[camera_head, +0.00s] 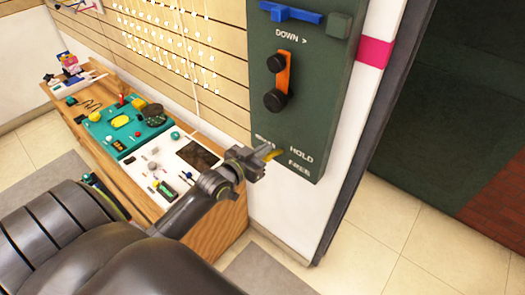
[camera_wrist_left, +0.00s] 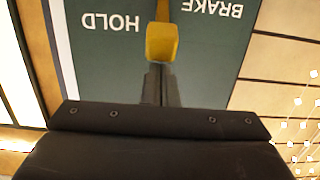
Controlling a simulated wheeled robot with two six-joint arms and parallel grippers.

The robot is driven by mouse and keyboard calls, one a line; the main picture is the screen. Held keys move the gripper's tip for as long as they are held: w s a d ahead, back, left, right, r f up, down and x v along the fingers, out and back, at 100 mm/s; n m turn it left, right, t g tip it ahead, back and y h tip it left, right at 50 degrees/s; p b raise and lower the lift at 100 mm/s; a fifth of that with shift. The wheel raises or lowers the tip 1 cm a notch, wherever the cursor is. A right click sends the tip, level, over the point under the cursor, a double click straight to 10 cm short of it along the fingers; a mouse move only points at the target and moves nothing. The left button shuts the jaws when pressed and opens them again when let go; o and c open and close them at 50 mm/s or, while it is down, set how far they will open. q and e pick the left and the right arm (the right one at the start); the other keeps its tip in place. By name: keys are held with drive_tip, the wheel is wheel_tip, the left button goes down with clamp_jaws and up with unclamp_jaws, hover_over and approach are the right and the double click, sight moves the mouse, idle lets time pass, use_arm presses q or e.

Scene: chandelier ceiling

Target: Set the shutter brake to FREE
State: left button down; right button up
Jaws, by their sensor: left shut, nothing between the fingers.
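The shutter brake is a small yellow lever (camera_head: 275,154) low on the dark green panel (camera_head: 310,95). Its visible end lies beside the word HOLD, with FREE printed below. In the left wrist view, which is upside down, the yellow lever (camera_wrist_left: 161,42) stands between HOLD and BRAKE. My left gripper (camera_head: 264,152) is shut and empty in front of the lever. Its closed fingertips (camera_wrist_left: 157,68) meet the lever's end in the picture; I cannot tell whether they touch. The gripper hides part of the BRAKE label and the lever's base. My right gripper is not in view.
Higher on the panel are an orange lever (camera_head: 284,75) with black knobs and a blue bar (camera_head: 290,13). A wooden bench (camera_head: 125,168) with small tools and a teal mat (camera_head: 105,139) stands left. The floor (camera_head: 385,225) right of the panel is clear.

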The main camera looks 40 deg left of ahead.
use_arm(q)
drive_tip(key=shift+f, duration=0.25)
drive_tip(key=shift+s, duration=0.1)
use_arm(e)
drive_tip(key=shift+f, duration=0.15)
use_arm(q)
drive_tip(key=shift+f+b, duration=0.3)
drive_tip(key=shift+b, duration=0.35)
use_arm(e)
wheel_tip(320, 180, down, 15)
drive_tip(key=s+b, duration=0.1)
drive_tip(key=b, duration=1.3)
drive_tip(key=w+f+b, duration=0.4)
drive_tip(key=b, duration=0.3)
use_arm(q)
wheel_tip(320, 180, down, 11)
drive_tip(key=s+t+b, duration=0.1)
drive_tip(key=t+b, duration=0.2)
drive_tip(key=t, duration=0.7)
drive_tip(key=shift+s+h, duration=0.3)
drive_tip(key=shift+s, duration=0.1)
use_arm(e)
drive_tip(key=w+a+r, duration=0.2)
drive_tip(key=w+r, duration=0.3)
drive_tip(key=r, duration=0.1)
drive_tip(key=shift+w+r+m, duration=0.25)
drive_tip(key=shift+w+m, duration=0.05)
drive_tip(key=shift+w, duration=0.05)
use_arm(q)
drive_tip(key=shift+a+f, duration=0.1)
